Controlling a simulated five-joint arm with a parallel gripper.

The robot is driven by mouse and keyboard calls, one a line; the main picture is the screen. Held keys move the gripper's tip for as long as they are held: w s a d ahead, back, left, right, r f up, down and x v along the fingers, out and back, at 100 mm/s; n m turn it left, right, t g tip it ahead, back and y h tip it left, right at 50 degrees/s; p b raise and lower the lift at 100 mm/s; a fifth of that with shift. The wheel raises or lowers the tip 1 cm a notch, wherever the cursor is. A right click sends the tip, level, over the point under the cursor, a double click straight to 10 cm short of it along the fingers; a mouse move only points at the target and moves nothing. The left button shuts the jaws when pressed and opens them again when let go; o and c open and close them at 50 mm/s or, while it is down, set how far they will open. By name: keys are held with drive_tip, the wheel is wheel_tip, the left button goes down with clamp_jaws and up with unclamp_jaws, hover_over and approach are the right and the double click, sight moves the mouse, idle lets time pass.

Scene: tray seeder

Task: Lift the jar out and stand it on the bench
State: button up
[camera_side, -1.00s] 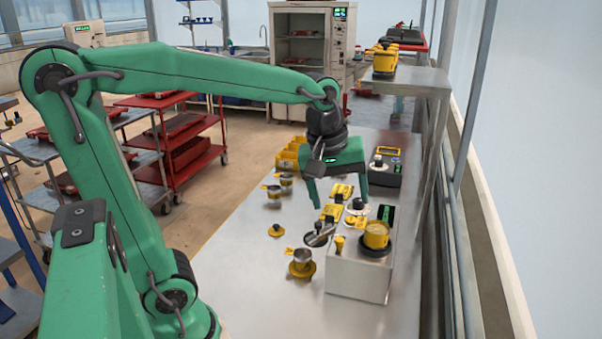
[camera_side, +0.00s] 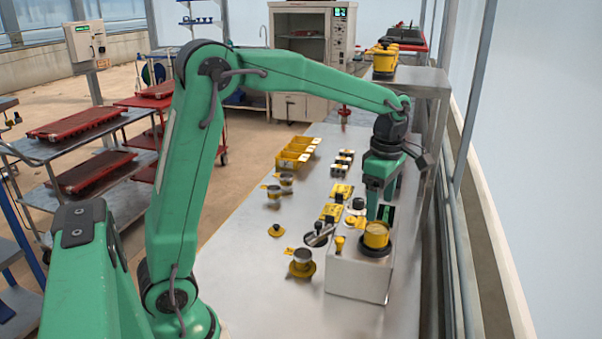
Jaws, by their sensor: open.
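A yellow jar (camera_side: 376,234) sits upright in a dark round seat on top of a pale metal machine (camera_side: 358,277), on the right part of the bench (camera_side: 262,236). Its upper part shows and its lower end is hidden in the seat. My gripper (camera_side: 381,207) points down just behind and above the jar in the picture. Its fingers are apart with nothing between them. I cannot tell how far the fingertips are from the jar.
A yellow knob (camera_side: 339,244) stands beside the jar on the machine. Small cups (camera_side: 302,256) and yellow plates (camera_side: 341,191) lie to the left and behind. Yellow bins (camera_side: 294,153) stand at the back. A raised shelf (camera_side: 420,80) borders the right.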

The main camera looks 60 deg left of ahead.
sight(378, 222)
drive_tip(key=shift+f, duration=3.9)
drive_tip(key=c, duration=1.1)
drive_tip(key=shift+r, duration=0.2)
drive_tip(key=shift+r, duration=0.6)
drive_tip(key=r, duration=0.3)
drive_tip(key=shift+s+d+r, duration=0.1)
drive_tip(key=shift+s+d, duration=0.1)
drive_tip(key=shift+d, duration=0.2)
drive_tip(key=s+d+r, duration=0.1)
drive_tip(key=d+r, duration=0.1)
drive_tip(key=d, duration=0.1)
drive_tip(key=s+d+r, duration=0.2)
drive_tip(key=d, duration=0.1)
drive_tip(key=s+d+r, duration=0.2)
drive_tip(key=d, duration=0.1)
drive_tip(key=shift+s+d+r, duration=0.15)
